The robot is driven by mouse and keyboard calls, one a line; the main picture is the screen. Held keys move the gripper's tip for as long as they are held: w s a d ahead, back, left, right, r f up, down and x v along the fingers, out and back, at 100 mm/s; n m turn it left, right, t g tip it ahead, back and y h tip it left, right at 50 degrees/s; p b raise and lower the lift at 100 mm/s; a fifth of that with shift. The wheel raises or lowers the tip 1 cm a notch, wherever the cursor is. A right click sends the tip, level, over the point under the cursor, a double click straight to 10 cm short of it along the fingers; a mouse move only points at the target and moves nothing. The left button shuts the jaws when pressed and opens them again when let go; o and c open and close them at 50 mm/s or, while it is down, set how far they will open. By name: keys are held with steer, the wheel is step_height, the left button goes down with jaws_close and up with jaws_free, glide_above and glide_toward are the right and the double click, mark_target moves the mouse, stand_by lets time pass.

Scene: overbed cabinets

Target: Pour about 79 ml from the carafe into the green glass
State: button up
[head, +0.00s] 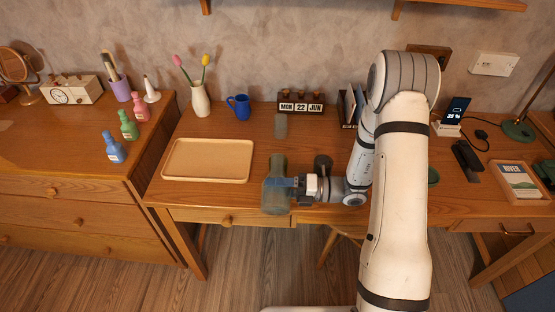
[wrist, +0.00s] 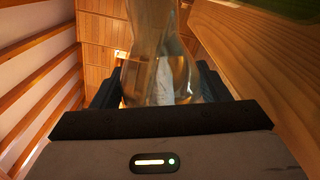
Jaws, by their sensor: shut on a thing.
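The carafe (head: 276,192) is a clear, slightly greenish vessel with a narrower neck, roughly upright at the desk's front edge in the head view. My gripper (head: 292,187) is shut on it from the right. In the wrist view the carafe (wrist: 160,65) stands between the dark fingers; its liquid level cannot be told. A translucent grey-green glass (head: 280,125) stands farther back on the desk, in front of the calendar and apart from the carafe. A green thing (head: 433,176) shows beside my arm, mostly hidden; I cannot tell what it is.
A wooden tray (head: 208,160) lies left of the carafe. A dark round object (head: 323,162) stands close behind my gripper. A blue mug (head: 239,106), a vase (head: 200,99) and a calendar (head: 301,104) line the back. Desk between carafe and glass looks clear.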

steer(key=shift+w+r+m+p, duration=0.3)
steer(key=shift+r+m+p, duration=0.5)
steer(key=shift+p, duration=0.9)
steer(key=shift+s+p, duration=0.2)
steer(key=shift+p, duration=0.1)
stand_by(0.4)
steer(key=shift+r+m+p, duration=0.4)
steer(key=shift+m+p, duration=0.2)
steer(key=shift+p, duration=0.3)
stand_by(1.1)
